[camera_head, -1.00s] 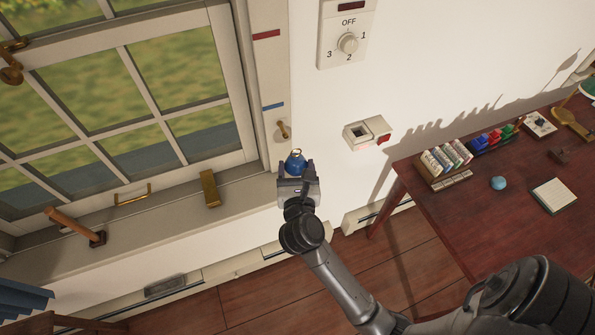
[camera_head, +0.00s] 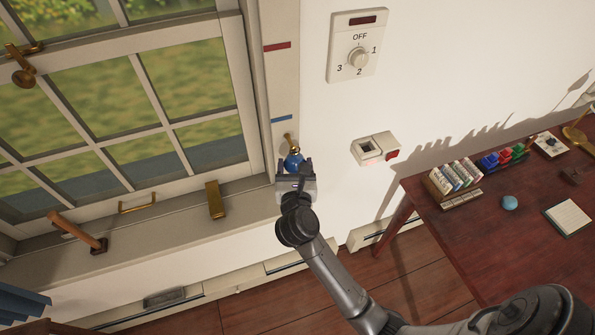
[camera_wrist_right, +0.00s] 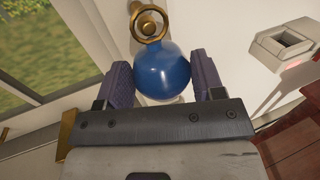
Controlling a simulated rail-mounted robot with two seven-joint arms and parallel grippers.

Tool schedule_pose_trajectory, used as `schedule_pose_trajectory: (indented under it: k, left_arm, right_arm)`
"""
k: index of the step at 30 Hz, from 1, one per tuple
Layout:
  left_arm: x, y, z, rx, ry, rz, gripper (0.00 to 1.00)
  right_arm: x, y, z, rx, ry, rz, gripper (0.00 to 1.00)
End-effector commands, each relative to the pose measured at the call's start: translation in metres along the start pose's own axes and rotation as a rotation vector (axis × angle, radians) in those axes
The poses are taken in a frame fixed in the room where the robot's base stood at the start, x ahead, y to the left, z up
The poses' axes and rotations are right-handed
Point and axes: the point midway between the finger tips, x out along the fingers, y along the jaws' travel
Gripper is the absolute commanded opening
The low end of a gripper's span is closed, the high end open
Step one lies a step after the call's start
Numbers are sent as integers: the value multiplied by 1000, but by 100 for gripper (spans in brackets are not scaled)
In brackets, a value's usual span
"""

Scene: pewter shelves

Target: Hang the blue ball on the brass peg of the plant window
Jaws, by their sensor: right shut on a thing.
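The blue ball (camera_head: 293,160) is held between the fingers of my right gripper (camera_head: 294,166), up by the right side of the window frame. The right wrist view shows the ball (camera_wrist_right: 163,75) between both finger pads, with a brass ring (camera_wrist_right: 151,22) on its top. The brass peg (camera_head: 288,139) sticks out of the frame just above the ball. In the wrist view the peg (camera_wrist_right: 149,5) shows behind and above the ring. I cannot tell whether ring and peg touch. My left gripper is not in view.
The window (camera_head: 140,110) has a sill with a brass block (camera_head: 215,199) and a wooden handle (camera_head: 76,231). A dial plate (camera_head: 357,50) and a small wall box (camera_head: 376,149) are to the right. A red-brown desk (camera_head: 450,225) stands at the right.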

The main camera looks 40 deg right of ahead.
Motion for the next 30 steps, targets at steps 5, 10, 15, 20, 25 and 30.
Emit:
schedule_pose_trajectory:
  k: [5,10,15,20,25,30]
  left_arm:
    - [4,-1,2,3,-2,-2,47]
    - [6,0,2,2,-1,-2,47]
    - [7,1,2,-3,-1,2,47]
    - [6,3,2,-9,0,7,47]
    - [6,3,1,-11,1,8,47]
    - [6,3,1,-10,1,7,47]
  right_arm:
    - [10,3,1,1,-5,-1,37]
    - [16,5,-3,1,-3,-1,37]
    - [20,6,-6,2,-4,-1,37]
    - [21,6,-8,2,-3,-1,37]
    - [21,7,-9,2,-2,-1,37]
    - [21,7,-9,2,-2,-1,37]
